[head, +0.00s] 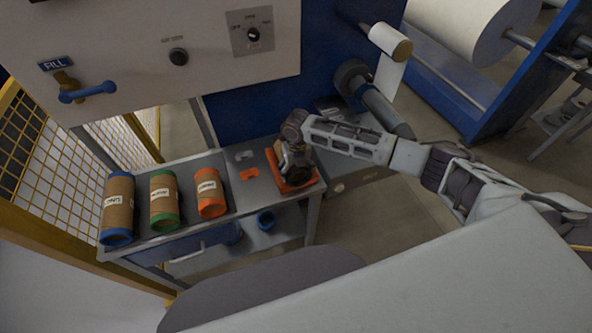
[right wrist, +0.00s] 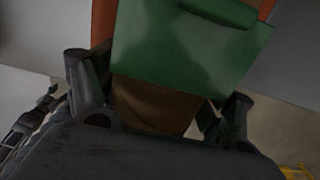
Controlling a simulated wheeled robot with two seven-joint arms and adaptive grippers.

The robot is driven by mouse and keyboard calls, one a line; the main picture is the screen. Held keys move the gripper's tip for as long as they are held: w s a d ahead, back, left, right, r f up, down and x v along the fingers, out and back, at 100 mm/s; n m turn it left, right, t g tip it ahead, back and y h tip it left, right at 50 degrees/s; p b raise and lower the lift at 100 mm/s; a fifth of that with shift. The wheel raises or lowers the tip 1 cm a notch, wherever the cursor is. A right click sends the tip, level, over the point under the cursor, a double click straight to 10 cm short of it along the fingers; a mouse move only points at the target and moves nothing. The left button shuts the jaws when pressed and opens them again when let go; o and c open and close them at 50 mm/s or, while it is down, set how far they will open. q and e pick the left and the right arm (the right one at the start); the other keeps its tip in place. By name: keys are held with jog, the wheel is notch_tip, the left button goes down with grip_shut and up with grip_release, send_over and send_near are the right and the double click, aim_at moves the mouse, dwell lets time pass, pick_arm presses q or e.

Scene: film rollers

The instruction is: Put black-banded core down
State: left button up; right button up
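My right arm reaches in from the right in the head view. Its gripper (head: 294,168) points down over the orange tray (head: 308,185) on the bench's right end. A brown, cardboard-like core (right wrist: 155,105) shows between the right gripper's fingers in the right wrist view, with a finger close on each side. Its black band cannot be made out clearly, and the gripper hides most of it in the head view. Whether its lower end touches the tray cannot be told. A green panel (right wrist: 190,45) covers the upper middle of the right wrist view. My left gripper is not in view.
A grey cylinder (head: 385,108) on the blue machine is close behind my right forearm.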

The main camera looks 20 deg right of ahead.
jog(key=shift+o, duration=0.7)
jog(key=shift+r, duration=0.1)
notch_tip(320, 180, up, 12)
jog(key=shift+s+r+b, duration=0.1)
jog(key=shift+b, duration=0.6)
dwell(0.4)
